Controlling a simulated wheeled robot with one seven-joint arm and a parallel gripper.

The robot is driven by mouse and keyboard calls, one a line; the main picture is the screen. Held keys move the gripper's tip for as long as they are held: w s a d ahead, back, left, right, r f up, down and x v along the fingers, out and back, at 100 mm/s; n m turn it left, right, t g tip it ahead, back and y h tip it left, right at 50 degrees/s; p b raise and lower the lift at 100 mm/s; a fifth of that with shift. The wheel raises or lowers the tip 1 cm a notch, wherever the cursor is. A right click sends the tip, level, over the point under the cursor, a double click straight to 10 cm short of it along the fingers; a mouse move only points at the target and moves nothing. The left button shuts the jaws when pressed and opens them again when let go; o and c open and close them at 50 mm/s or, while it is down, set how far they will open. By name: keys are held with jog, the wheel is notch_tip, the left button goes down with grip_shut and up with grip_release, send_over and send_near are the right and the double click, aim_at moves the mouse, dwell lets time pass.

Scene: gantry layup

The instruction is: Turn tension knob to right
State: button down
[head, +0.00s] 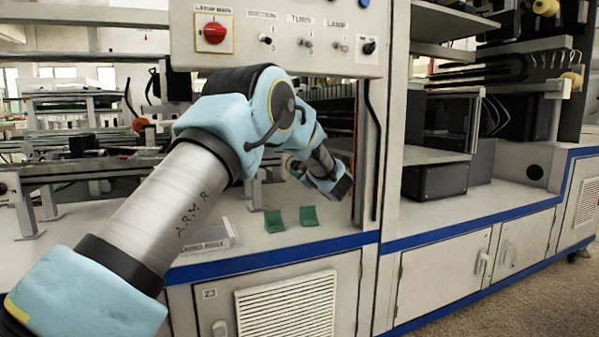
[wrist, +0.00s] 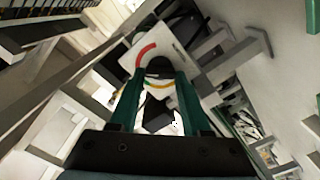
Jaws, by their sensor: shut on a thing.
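The tension knob (wrist: 159,65) is a dark round knob on a pale panel (wrist: 183,45) in the wrist view, with a red arc curving beside it and a yellow band close below it. My gripper (wrist: 158,76) has its two green fingers reaching up to the knob and closed on its sides. The knob's pointer cannot be made out. In the head view the end of my arm is low over the bench, right of centre; its fingertips and the tension knob are hidden there.
An upper panel carries a red rotary switch (head: 214,32) and several small switches. Two green brackets (head: 274,221) (head: 308,216) lie on the white bench (head: 345,222) near its front edge. An upright post (head: 366,150) stands right of my gripper. Grey frame beams (wrist: 60,125) surround it.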

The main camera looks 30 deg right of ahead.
jog(key=shift+f+n+b, duration=0.15)
jog(key=shift+n+b, duration=1.9)
jog(key=shift+n, duration=1.35)
jog(key=shift+c, duration=1.8)
grip_release()
jog(key=s+a+p, duration=0.1)
jog(key=s+p, duration=0.1)
jog(key=s, duration=0.8)
jog(key=shift+s+a, duration=0.2)
jog(key=shift+s, duration=0.15)
